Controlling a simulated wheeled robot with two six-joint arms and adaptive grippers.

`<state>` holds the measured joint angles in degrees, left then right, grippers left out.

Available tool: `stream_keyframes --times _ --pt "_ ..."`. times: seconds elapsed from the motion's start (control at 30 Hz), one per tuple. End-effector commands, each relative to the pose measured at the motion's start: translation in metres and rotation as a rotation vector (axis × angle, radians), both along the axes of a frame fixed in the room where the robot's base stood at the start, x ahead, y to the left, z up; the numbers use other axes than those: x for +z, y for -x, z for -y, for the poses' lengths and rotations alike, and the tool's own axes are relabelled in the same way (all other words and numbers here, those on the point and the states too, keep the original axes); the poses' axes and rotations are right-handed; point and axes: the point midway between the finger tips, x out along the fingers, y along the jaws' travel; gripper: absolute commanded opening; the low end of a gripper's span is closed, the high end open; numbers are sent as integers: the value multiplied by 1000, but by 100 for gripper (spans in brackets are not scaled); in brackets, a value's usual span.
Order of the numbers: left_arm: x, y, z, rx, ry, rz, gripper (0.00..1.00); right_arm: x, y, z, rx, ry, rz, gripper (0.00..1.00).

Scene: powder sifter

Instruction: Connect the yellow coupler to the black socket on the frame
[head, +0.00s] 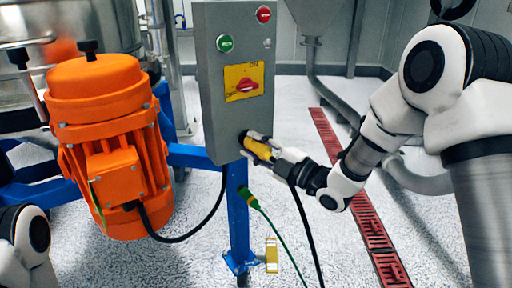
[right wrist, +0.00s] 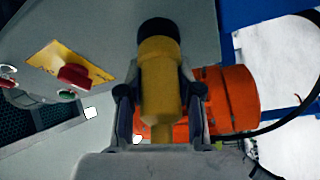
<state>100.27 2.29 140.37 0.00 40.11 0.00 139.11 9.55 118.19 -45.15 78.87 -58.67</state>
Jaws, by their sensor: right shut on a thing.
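The yellow coupler (head: 258,149) is held in my right gripper (head: 262,147), beside the lower right edge of the grey control box. I cannot make out the black socket apart from the coupler's dark end. A black cable hangs below my right gripper. My left gripper is out of view.
The grey control box (head: 222,120) carries a green button, a red button and a red switch on a yellow plate. It stands on a blue frame post (head: 238,225). A large orange motor (head: 105,130) is left of it.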

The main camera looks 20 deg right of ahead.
Motion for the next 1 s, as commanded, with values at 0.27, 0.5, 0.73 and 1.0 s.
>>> stream_keyframes --times 0.27,0.5,0.73,1.0 --pt "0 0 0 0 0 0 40 0 -4 -1 -1 0 1 0" --pt "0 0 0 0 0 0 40 0 -8 -2 0 -1 1 0" --pt "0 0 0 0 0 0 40 0 -8 -2 0 -1 1 63" --pt "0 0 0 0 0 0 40 -1 -5 1 -1 -1 0 63"
